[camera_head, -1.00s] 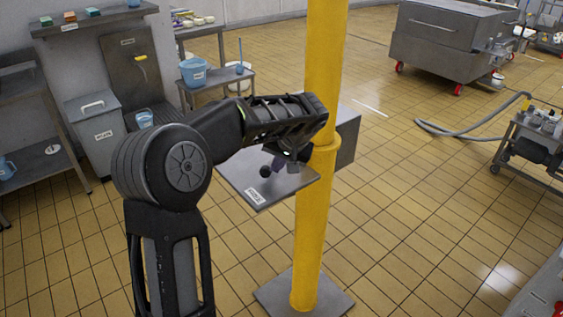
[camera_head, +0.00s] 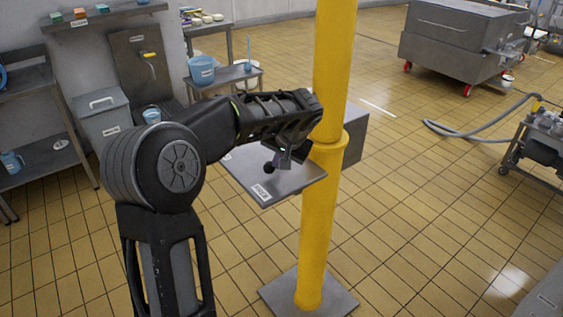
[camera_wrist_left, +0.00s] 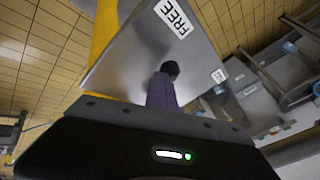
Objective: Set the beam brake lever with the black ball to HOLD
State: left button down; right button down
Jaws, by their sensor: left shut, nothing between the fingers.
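The brake lever's black ball (camera_head: 269,168) stands over a grey plate (camera_head: 294,183) beside the yellow post. The lever's rod is hidden. A white label (camera_head: 262,192) is at the plate's near edge. In the left wrist view one label reads FREE (camera_wrist_left: 177,17); a smaller label (camera_wrist_left: 218,75) across the plate is too small to read. My left gripper (camera_head: 284,160) is shut with nothing between its fingers, just right of the ball. In the wrist view its purple fingers (camera_wrist_left: 162,93) overlap the black ball (camera_wrist_left: 171,69); I cannot tell whether they touch. My right gripper is out of view.
The yellow post (camera_head: 318,220) rises close to the right of my left gripper, with a grey box (camera_head: 354,140) behind it. Shelves and a grey bin (camera_head: 103,118) stand at the left. A hose (camera_head: 470,132) lies on the right floor. The tiled floor ahead is mostly clear.

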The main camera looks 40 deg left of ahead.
pick_arm(q)
jog(key=shift+s+a+m+t, duration=0.15)
jog(key=shift+s+a+m, duration=0.15)
jog(key=shift+a, duration=0.25)
jog(key=shift+s+a+m+t, duration=0.15)
jog(key=shift+a+m, duration=0.25)
jog(key=shift+a, duration=0.1)
jog(key=shift+s+a+m+t+h, duration=0.2)
jog(key=shift+a+m+h, duration=0.1)
jog(key=shift+a+m, duration=0.25)
jog(key=shift+s+a+m+t+h, duration=0.1)
jog(key=shift+a+m+t+h, duration=0.15)
jog(key=shift+a+m, duration=0.25)
jog(key=shift+a, duration=0.75)
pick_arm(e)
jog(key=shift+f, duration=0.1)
